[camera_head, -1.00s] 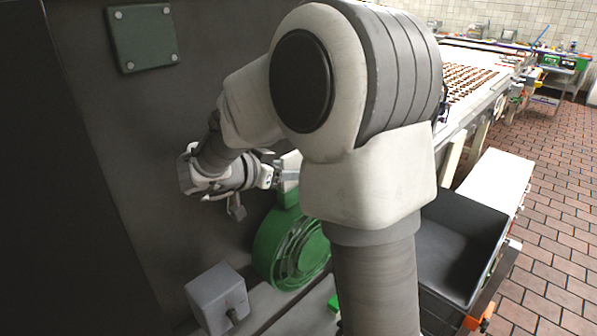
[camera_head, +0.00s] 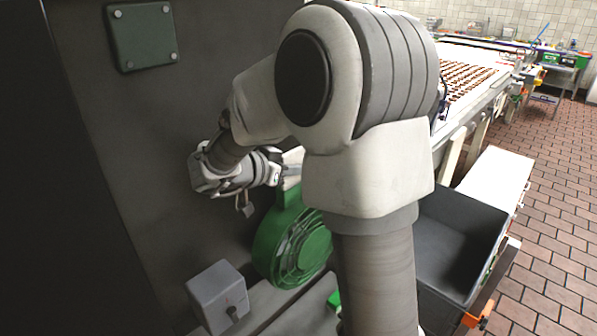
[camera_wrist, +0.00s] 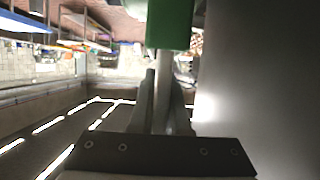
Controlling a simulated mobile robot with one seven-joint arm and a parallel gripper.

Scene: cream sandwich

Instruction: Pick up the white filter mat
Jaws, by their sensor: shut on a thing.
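The white filter mat shows as a small pale patch (camera_head: 293,157) behind my upper arm, just above the round green housing (camera_head: 268,240). Most of it is hidden by my arm. My gripper (camera_head: 283,176) reaches in from the left at the top of the housing. In the wrist view my gripper (camera_wrist: 163,105) is shut on a thin pale strip (camera_wrist: 164,66), which appears to be the mat's edge. A green block (camera_wrist: 170,24) sits directly beyond the strip, and I cannot tell how it joins the mat.
A dark wall with a green plate (camera_head: 144,36) stands at left. A grey switch box (camera_head: 217,296) sits in front of the housing. A black bin (camera_head: 455,240) and a white-topped surface (camera_head: 497,182) are at right. Open brick floor (camera_head: 560,215) lies beyond.

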